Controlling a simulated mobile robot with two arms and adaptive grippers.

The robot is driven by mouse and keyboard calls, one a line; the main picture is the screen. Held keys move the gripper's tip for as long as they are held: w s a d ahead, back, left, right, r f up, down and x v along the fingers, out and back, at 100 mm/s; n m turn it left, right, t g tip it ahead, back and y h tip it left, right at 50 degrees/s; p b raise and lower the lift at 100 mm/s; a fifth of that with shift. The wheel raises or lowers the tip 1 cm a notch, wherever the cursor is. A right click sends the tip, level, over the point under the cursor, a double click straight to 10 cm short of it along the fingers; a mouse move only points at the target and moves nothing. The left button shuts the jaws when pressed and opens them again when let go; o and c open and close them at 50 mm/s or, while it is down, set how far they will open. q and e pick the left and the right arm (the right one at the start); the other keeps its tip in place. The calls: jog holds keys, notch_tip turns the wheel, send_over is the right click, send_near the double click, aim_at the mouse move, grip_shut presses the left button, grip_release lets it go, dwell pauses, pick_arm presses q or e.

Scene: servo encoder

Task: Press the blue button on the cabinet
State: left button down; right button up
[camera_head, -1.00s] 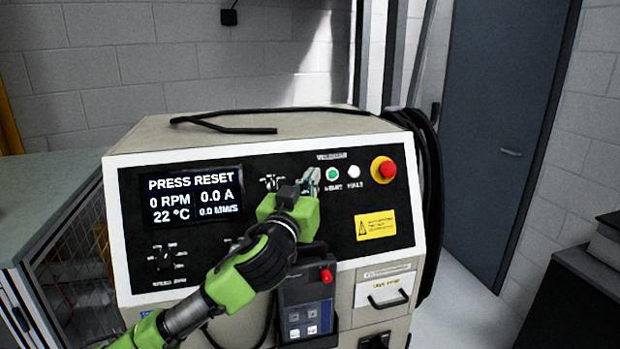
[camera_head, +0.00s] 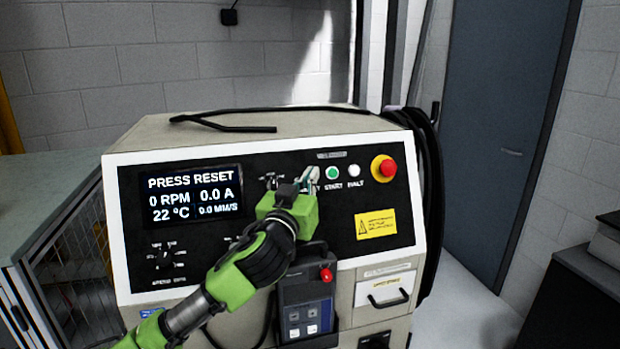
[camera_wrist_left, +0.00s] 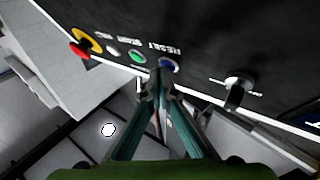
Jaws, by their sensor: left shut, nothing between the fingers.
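The cabinet (camera_head: 130,240) has a black front panel with a white frame, and its screen (camera_head: 196,195) reads "PRESS RESET". The blue button (camera_wrist_left: 169,65), labelled RESET, shows in the left wrist view just beyond my fingertips; in the head view my gripper hides it. My left gripper (camera_head: 308,182) is shut and empty, its tips at the panel in front of the blue button. It also shows in the left wrist view (camera_wrist_left: 160,78); I cannot tell whether the tips touch the button. My right gripper is not in view.
Right of the tips sit a green START button (camera_head: 333,173), a white button (camera_head: 354,171) and a red emergency stop (camera_head: 384,169). A knob (camera_wrist_left: 238,90) lies on the other side. A pendant (camera_head: 307,307) hangs below my gripper. Black cables (camera_head: 428,150) hang at the cabinet's right side.

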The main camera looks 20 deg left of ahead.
pick_arm(q)
jog(key=shift+w+a, duration=0.1)
dwell(0.4)
jog(key=shift+s+d+r, duration=0.2)
jog(key=shift+s+d, duration=0.1)
jog(key=shift+s, duration=0.15)
jog(key=s+d+r+p, duration=0.2)
jog(key=s+d, duration=0.1)
jog(key=s, duration=0.1)
jog(key=shift+s+r, duration=0.25)
jog(key=shift+r, duration=0.05)
dwell(0.3)
jog(key=shift+f, duration=0.1)
dwell(0.6)
